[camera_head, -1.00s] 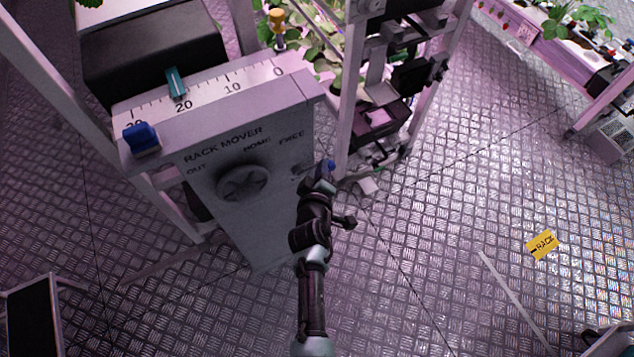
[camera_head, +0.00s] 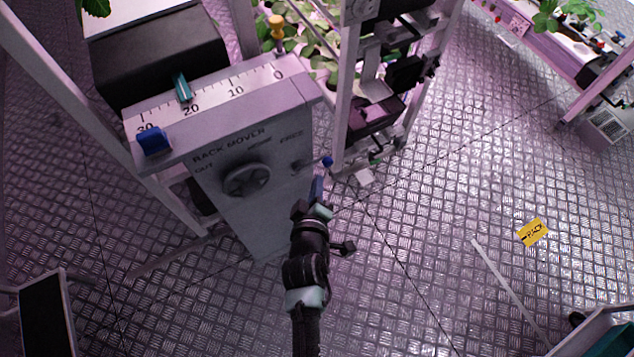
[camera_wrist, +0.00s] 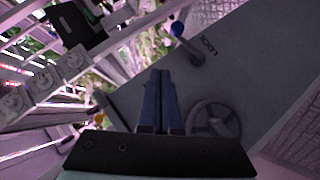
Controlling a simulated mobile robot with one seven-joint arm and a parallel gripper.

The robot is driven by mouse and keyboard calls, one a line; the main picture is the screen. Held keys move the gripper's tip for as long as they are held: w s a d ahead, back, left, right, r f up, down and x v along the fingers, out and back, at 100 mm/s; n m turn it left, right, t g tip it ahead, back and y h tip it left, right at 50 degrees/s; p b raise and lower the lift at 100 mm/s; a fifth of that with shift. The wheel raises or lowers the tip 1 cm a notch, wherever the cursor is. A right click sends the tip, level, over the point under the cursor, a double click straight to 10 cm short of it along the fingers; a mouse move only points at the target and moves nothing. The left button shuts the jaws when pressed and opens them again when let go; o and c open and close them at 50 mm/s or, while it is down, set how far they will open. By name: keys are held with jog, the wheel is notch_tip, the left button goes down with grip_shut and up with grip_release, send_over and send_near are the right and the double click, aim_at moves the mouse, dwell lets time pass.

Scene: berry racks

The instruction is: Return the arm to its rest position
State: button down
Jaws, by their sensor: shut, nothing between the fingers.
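My gripper (camera_head: 318,186) is in the middle of the head view, in front of the grey rack mover panel's right edge. In the wrist view my gripper's two blue fingers (camera_wrist: 160,100) lie side by side, shut, with nothing between them. The rack mover panel (camera_head: 215,185) carries a round knob (camera_head: 246,180) marked OUT, HOME and FREE. The knob also shows in the wrist view as a wheel (camera_wrist: 214,124), to the right of the fingers. A blue-tipped lever (camera_head: 327,161) sits on the panel's right side, and its blue ball (camera_wrist: 177,29) is beyond the fingertips in the wrist view.
The ruler top of the panel bears a blue slider (camera_head: 154,141) and a teal slider (camera_head: 182,88). A rack frame (camera_head: 345,100) with dark devices stands just beyond my gripper. Open metal floor (camera_head: 440,200) with a yellow RACK label (camera_head: 533,232) lies to the right.

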jog(key=shift+w, duration=0.1)
jog(key=w+d+r+m+t, duration=0.1)
jog(key=w+r+m+t, duration=0.15)
jog(key=r, duration=1.15)
jog(key=w+r+m+t, duration=0.2)
jog(key=w+r, duration=0.1)
jog(key=r, duration=1)
jog(key=w+d+r+m+t, duration=0.1)
jog(key=w+r+m+t, duration=0.15)
jog(key=r, duration=1.15)
jog(key=s+r+m+t, duration=0.1)
jog(key=s+r+t, duration=0.1)
jog(key=s+r, duration=0.3)
jog(key=s+r+m+t, duration=0.1)
jog(key=s+r+t, duration=0.2)
jog(key=r, duration=1.1)
jog(key=s+a+r+m+t, duration=0.1)
jog(key=s+r+t, duration=0.1)
jog(key=s+r, duration=0.7)
jog(key=shift+r+m+t+y+p, duration=0.3)
jog(key=shift+r+y, duration=0.1)
jog(key=shift+r, duration=0.05)
